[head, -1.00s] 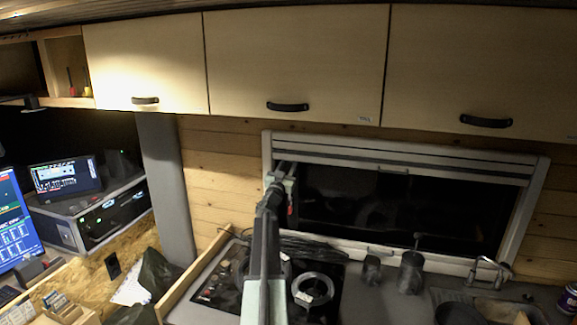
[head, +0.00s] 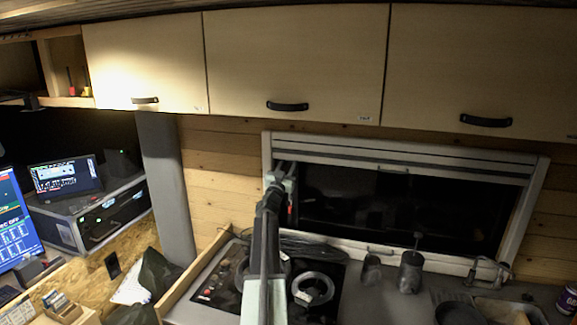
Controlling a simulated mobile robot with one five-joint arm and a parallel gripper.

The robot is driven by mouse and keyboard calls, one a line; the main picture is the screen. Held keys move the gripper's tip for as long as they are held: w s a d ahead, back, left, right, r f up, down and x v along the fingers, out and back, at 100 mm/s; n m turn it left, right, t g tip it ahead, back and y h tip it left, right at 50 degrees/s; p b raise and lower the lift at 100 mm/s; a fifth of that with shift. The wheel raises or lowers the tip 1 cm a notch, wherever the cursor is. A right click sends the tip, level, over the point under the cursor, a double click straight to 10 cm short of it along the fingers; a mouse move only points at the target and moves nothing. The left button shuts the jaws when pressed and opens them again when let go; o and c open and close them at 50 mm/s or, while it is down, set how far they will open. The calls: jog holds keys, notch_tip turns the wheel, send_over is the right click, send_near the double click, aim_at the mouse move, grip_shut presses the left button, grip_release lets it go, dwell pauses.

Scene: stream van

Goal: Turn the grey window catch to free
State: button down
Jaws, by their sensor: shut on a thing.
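The window (head: 400,212) has a pale grey frame and a dark pane, and is set in the wood-panelled wall. My arm reaches up to its upper left corner. My gripper (head: 281,168) is there, against the left side of the frame, and is shut on the grey window catch. The catch is almost wholly hidden behind the jaws and wrist, so I cannot tell which way it points. Small fittings show on the window's lower edge.
Wooden cupboards (head: 295,65) with black handles hang above the window. Below it, the counter holds a black hob (head: 225,285) with a coiled cable, dark cups (head: 411,272) and a tap (head: 488,270). Screens (head: 68,175) stand at left.

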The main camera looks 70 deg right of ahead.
jog(key=c, duration=1)
grip_release()
jog(key=shift+a, duration=0.1)
jog(key=b+v, duration=0.3)
jog(key=v, duration=0.4)
jog(key=shift+a+f, duration=0.2)
jog(key=shift+a, duration=0.1)
